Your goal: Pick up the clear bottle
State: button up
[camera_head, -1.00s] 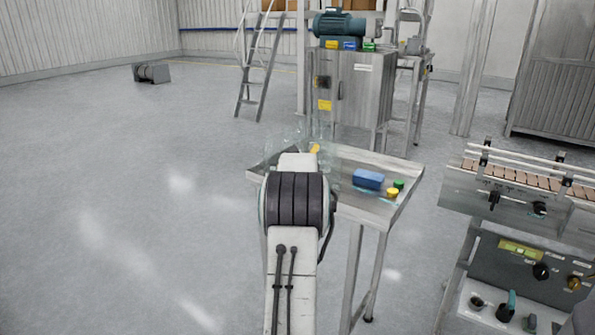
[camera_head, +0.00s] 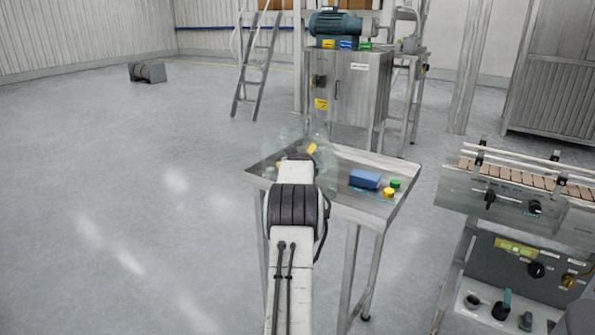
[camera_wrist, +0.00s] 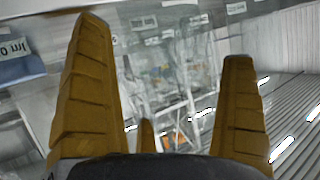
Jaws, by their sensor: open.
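Clear, see-through bottles stand faintly at the back left of the metal table (camera_head: 350,158); one clear bottle (camera_head: 319,127) shows in the head view just behind my gripper (camera_head: 311,150). My arm hides much of that part of the table. In the wrist view, the yellow fingers of my gripper (camera_wrist: 165,45) are spread apart. A clear bottle (camera_wrist: 190,75) shows between and beyond them, tilted in the picture. No contact between finger and bottle is clear. The bottle outlines overlap, so I cannot tell their exact edges.
A blue block (camera_head: 364,179), a green cap (camera_head: 395,184) and a yellow cap (camera_head: 389,193) are on the table's right side. A conveyor machine (camera_head: 520,185) stands to the right. A metal cabinet (camera_head: 345,95) stands behind. The floor at left is open.

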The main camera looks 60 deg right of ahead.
jog(key=shift+c, duration=0.5)
jog(key=c, duration=0.9)
jog(key=shift+c, duration=0.2)
